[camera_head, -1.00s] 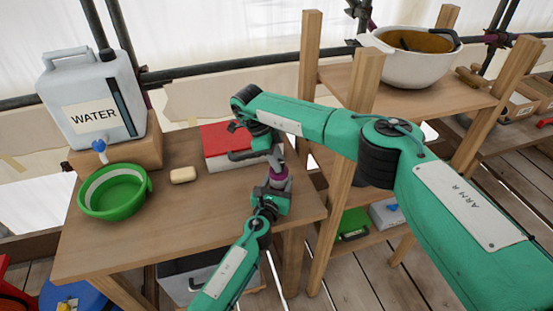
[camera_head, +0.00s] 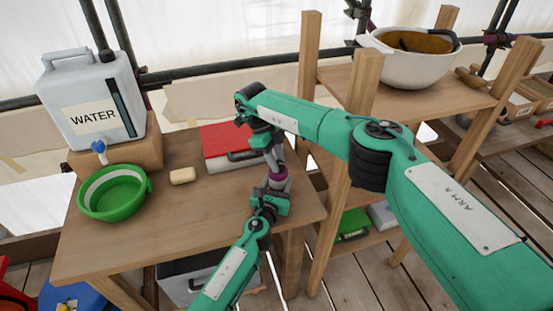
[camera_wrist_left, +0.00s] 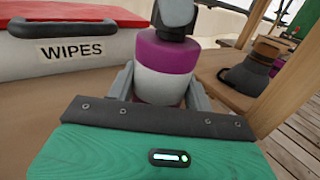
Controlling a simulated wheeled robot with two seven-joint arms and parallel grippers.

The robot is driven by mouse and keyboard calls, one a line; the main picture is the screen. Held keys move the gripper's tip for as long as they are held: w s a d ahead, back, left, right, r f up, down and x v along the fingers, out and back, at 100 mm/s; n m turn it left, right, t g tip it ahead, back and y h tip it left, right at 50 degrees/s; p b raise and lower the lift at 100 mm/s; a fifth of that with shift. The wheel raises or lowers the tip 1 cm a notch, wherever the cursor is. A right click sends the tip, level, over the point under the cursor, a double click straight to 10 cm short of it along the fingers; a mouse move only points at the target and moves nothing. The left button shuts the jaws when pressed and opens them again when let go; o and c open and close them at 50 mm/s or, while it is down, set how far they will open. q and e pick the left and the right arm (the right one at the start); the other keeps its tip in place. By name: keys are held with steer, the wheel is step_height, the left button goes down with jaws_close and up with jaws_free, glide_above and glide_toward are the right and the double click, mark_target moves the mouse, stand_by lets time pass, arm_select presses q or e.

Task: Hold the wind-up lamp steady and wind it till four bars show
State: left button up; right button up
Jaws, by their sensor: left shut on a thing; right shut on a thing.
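The wind-up lamp (camera_head: 278,182) has a purple and white body and stands upright near the right edge of the wooden table. It also shows large in the left wrist view (camera_wrist_left: 165,68), with a grey upper part (camera_wrist_left: 176,12) cut off by the frame. My left gripper (camera_head: 267,200) is shut on the lamp's body, with a finger on either side. My right gripper (camera_head: 268,140) is at the top of the lamp, shut on a part there. That part is mostly hidden, and I cannot make out the lamp's charge bars.
A red-lidded wipes box (camera_head: 222,140) is close behind and left of the lamp. A soap bar (camera_head: 182,176), a green bowl (camera_head: 115,205) and a water container (camera_head: 95,85) are farther left. A wooden shelf (camera_head: 425,97) with a white pot (camera_head: 415,65) stands to the right.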

steer(key=o, duration=1)
steer(key=shift+v, duration=3.75)
